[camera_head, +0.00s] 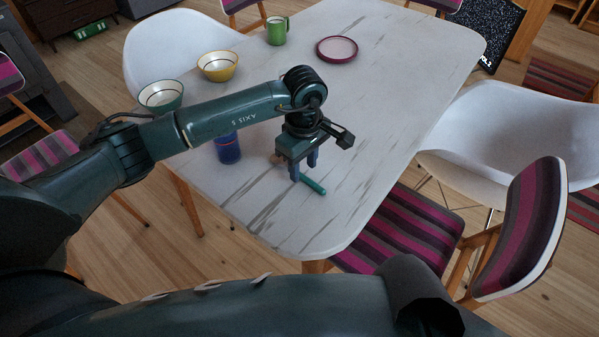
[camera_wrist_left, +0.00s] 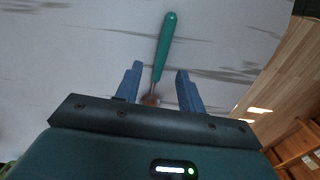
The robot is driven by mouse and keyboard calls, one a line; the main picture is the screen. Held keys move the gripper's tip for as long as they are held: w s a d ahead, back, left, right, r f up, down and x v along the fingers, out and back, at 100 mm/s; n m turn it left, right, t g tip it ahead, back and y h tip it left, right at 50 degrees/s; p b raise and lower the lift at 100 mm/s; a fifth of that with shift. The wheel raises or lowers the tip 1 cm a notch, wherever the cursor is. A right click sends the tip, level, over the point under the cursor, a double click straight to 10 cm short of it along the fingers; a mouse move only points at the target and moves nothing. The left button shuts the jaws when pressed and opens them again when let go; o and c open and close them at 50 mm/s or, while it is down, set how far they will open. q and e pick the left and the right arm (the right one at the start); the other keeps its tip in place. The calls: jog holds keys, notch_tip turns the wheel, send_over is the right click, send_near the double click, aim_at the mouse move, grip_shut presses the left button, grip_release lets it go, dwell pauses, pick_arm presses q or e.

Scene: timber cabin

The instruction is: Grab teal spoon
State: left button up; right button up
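A teal spoon (camera_head: 313,185) lies on the white table near its front end. In the left wrist view its teal handle (camera_wrist_left: 166,45) points away from my gripper, and its metal part with a brownish end lies between the fingers, partly hidden by the gripper body. My left gripper (camera_head: 304,171) points down over the spoon. Its two blue fingers (camera_wrist_left: 158,84) are apart, one on each side of the spoon, with gaps on both sides. My right gripper is not in view; only a dark arm link of mine crosses the bottom of the head view.
On the white table (camera_head: 370,110) stand a blue cup (camera_head: 228,149), a teal bowl (camera_head: 161,96), a yellow bowl (camera_head: 217,66), a green mug (camera_head: 277,31) and a maroon plate (camera_head: 337,49). Chairs surround the table. The tabletop right of my gripper is clear.

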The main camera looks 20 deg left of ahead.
pick_arm(q)
notch_tip(320, 180, down, 2)
jog(key=shift+f, duration=0.15)
grip_shut()
dwell(0.4)
